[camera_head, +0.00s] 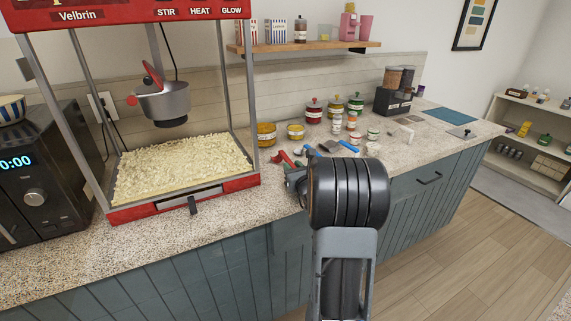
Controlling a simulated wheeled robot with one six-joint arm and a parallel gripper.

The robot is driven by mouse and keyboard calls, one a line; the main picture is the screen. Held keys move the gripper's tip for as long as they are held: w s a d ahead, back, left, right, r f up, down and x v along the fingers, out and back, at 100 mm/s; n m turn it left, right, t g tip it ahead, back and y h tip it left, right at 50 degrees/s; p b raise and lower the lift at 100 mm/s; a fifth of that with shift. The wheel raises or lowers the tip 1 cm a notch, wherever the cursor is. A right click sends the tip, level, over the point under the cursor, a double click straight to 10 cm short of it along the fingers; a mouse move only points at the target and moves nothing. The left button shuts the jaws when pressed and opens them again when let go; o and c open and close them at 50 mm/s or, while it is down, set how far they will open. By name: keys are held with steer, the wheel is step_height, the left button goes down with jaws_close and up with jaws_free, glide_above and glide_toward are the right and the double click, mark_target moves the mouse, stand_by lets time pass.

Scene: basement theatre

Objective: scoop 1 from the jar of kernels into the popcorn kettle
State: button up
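The popcorn kettle (170,104) is a grey metal pot hanging inside the red popper, with a red knob on its left and its lid tilted up. Two squat yellow jars stand right of the popper: a larger one (266,135) and a smaller one (296,132). I cannot tell which holds the kernels. A red-handled tool (286,158) lies on the counter near them; its form is unclear. My gripper (294,178) is a dark shape at the counter's front edge, close to the red tool. My arm hides most of it, so its fingers and any hold are unclear.
The popper's tray (180,170) is full of popcorn, between upright posts. Several red, green and white jars, blue-handled tools (349,145) and a dark grinder-like machine (394,91) crowd the counter rightward. A shelf (310,47) hangs above. A microwave (38,180) stands left.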

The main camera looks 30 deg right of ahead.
jaws_close()
steer(key=shift+r, duration=0.6)
step_height(320, 180, up, 2)
steer(key=shift+s+r, duration=0.1)
steer(key=shift+r, duration=0.15)
steer(key=s+a+r, duration=0.7)
steer(key=s+r, duration=0.2)
steer(key=s, duration=0.2)
steer(key=shift+s+a+r+p, duration=0.15)
steer(key=shift+s+a+p, duration=0.1)
steer(key=shift+a+p, duration=0.15)
